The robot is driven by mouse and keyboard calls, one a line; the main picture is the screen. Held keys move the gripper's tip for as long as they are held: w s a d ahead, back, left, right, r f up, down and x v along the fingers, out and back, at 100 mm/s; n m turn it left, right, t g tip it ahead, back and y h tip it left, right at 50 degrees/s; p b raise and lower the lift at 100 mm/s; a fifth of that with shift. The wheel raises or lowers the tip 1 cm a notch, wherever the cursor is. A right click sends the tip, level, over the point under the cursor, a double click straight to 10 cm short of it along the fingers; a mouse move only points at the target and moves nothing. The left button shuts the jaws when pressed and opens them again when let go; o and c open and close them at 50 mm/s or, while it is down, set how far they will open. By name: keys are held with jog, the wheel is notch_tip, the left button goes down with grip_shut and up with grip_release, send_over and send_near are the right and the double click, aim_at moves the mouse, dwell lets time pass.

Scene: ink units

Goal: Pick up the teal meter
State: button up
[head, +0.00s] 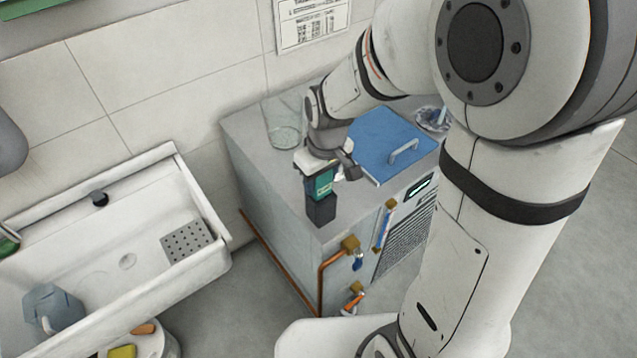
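The teal meter (322,184) is a small upright block with a dark face, near the front left corner of the grey cabinet's top. A black block (321,209) is directly below it; I cannot tell whether it is part of the meter or a separate stand. My gripper (328,170) reaches down from above and is right at the meter's upper end. The fingers are small and partly hidden behind the meter, so I cannot tell whether they are closed on it.
The cabinet top (250,125) also carries a glass beaker (284,128), a blue lid (385,135) with a handle, and a clear glass dish (432,119). Copper pipes and valves (350,244) stick out in front. A white sink (120,225) stands at left.

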jog(key=c, duration=0.6)
